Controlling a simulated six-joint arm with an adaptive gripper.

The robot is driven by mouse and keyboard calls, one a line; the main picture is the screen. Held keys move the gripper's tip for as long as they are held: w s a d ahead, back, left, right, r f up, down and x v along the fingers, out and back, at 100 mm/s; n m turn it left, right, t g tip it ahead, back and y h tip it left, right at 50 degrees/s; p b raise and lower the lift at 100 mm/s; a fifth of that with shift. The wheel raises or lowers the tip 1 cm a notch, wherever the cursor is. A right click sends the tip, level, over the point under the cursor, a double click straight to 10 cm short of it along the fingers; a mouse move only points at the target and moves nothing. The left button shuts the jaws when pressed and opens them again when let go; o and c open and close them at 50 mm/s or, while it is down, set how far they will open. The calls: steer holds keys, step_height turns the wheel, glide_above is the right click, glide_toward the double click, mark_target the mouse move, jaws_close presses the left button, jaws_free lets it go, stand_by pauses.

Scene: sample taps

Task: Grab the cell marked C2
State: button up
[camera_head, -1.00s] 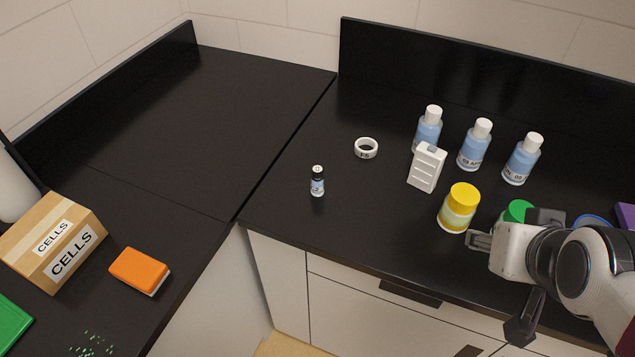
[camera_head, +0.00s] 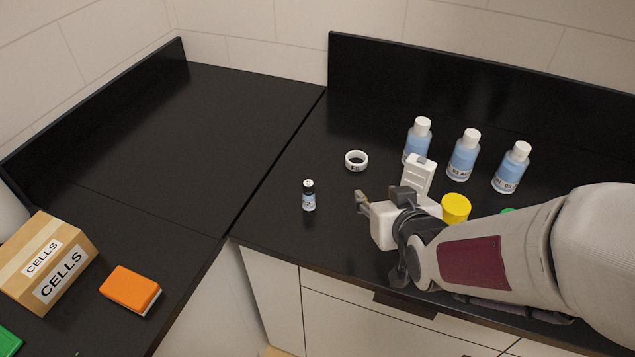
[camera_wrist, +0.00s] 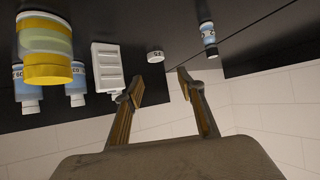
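A small vial (camera_head: 309,197) with a dark cap ring, white top and pale blue label stands upright on the black counter. Its label is too small to read surely, though a 2 seems to show. It also shows in the wrist view (camera_wrist: 208,36), upside down at upper right. My gripper (camera_head: 361,201) is to the right of the vial, apart from it. In the wrist view its two fingers (camera_wrist: 157,86) are spread with nothing between them, so it is open and empty.
A white ring (camera_head: 356,160) lies behind the vial. A white ridged container (camera_head: 418,176), a yellow-capped jar (camera_head: 456,207) and blue bottles (camera_head: 464,158) stand to the right. A cells box (camera_head: 42,262) and orange block (camera_head: 130,289) are at left. The counter around the vial is clear.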

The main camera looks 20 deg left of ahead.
mark_target(310, 193)
steer(key=a+f+y, duration=0.1)
steer(key=a, duration=0.2)
steer(key=s+a+f+n+y, duration=0.1)
steer(key=a+f, duration=0.1)
steer(key=a, duration=0.2)
steer(key=s+a+f+n+y, duration=0.1)
steer(key=a, duration=0.3)
steer(key=shift+f, duration=0.4)
steer(key=shift+w, duration=0.15)
steer(key=shift+x, duration=1.2)
steer(key=shift+w+a, duration=0.1)
steer(key=shift+a, duration=0.05)
steer(key=shift+x, duration=2.5)
steer(key=shift+a, duration=0.1)
steer(key=shift+r, duration=0.1)
jaws_close()
